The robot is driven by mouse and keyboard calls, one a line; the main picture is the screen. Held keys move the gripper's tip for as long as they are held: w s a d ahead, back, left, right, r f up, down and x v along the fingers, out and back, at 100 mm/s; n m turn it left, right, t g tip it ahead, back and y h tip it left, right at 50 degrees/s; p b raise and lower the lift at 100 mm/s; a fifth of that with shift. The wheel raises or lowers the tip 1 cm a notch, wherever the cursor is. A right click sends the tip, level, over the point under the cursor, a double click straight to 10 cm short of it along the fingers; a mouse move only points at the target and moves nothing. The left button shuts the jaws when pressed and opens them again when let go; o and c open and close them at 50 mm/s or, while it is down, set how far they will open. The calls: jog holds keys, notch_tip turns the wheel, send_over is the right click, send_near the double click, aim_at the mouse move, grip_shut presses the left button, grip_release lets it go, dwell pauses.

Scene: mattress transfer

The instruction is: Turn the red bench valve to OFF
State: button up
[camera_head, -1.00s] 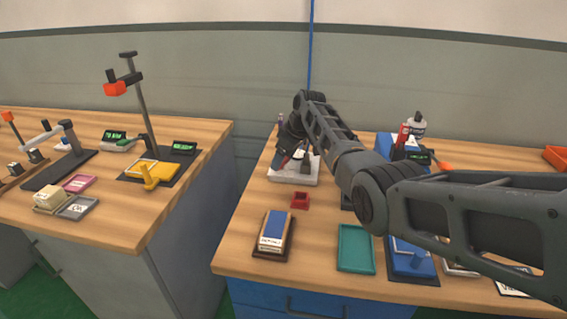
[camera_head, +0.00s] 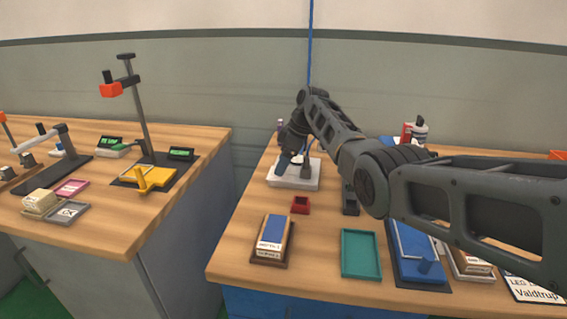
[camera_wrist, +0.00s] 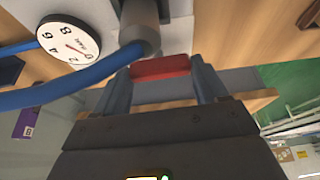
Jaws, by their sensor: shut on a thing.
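The red valve handle (camera_wrist: 160,67) shows in the wrist view as a short red bar between my fingertips. My gripper (camera_wrist: 161,88) is shut on it, with one finger at each side. A grey cylinder (camera_wrist: 140,25) stands right behind the handle. In the head view my gripper (camera_head: 287,160) reaches down over a white base plate (camera_head: 293,184) at the back left of the right bench. The red handle is hidden there by my gripper. No OFF mark can be read.
In the wrist view a round white gauge (camera_wrist: 68,40) and a blue pipe (camera_wrist: 80,83) lie close on the left. On the right bench are a small red tray (camera_head: 300,205), a teal tray (camera_head: 360,254) and a blue-topped block (camera_head: 271,236). A gap separates the left bench (camera_head: 120,235).

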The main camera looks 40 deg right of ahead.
jog(key=o, duration=0.8)
jog(key=shift+v, duration=3.85)
jog(key=shift+s+r, duration=0.1)
